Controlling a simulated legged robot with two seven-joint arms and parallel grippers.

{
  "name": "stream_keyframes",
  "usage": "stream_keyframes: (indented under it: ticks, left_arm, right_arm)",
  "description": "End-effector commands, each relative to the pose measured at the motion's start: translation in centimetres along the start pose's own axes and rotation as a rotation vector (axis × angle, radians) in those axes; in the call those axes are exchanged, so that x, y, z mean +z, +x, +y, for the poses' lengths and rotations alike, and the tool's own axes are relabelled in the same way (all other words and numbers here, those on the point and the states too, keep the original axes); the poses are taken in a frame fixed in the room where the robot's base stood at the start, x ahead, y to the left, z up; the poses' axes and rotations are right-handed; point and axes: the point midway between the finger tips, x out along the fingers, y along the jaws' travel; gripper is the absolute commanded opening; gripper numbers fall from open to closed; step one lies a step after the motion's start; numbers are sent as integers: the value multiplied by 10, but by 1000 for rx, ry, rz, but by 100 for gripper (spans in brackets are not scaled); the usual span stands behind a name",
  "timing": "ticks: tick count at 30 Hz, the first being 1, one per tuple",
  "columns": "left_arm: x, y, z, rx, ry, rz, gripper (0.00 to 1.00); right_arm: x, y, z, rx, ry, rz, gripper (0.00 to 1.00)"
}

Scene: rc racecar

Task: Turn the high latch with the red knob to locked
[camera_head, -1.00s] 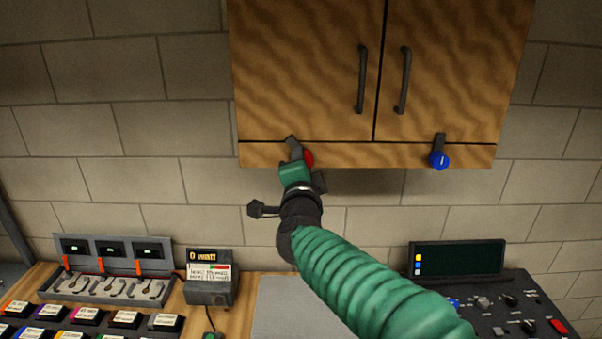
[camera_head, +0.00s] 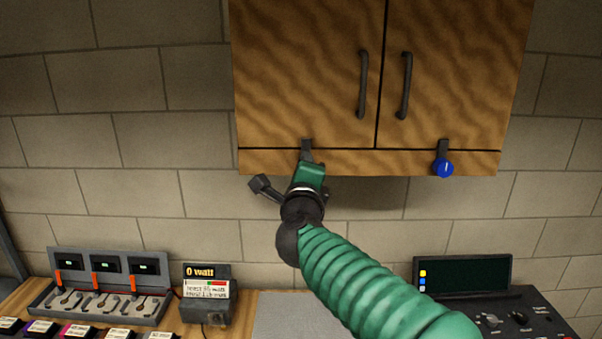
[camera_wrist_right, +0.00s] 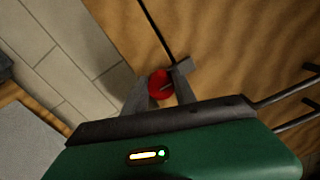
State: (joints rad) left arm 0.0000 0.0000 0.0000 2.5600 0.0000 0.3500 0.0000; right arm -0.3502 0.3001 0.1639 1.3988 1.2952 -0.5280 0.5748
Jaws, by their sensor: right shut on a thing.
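The high latch (camera_head: 306,149) is a dark bar on the lower left edge of the wooden cabinet. It stands about upright in the head view, its top end crossing the seam between the left door and the bottom rail. Its red knob (camera_wrist_right: 159,84) shows between the fingers in the right wrist view; my gripper hides it in the head view. My right gripper (camera_head: 309,170) is shut on the red knob from below and in front; it also shows in the right wrist view (camera_wrist_right: 161,92). My left gripper is not in view.
A second latch with a blue knob (camera_head: 443,169) stands upright on the right of the same rail. Two dark door handles (camera_head: 363,84) (camera_head: 405,85) stick out above. Below are a switch box (camera_head: 100,280), a 0 watt meter (camera_head: 206,294) and a console with a screen (camera_head: 463,273).

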Motion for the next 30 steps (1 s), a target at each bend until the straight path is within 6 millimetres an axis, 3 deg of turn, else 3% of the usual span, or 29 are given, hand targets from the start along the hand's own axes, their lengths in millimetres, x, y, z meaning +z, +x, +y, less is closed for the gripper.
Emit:
stream_keyframes:
  ticks: [1,14,15,19,26,30]
  left_arm:
    - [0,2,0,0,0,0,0]
    - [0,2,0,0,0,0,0]
    - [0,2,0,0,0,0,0]
    - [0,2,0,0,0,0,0]
    - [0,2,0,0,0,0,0]
    - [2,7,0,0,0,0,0]
  right_arm:
    - [-2,1,11,16,6,4,0]
    - [-2,2,11,18,15,4,0]
    - [-2,2,11,18,15,4,37]
    - [-1,2,10,15,14,3,54]
    - [0,2,6,9,13,2,55]
    - [0,-9,6,6,14,1,55]
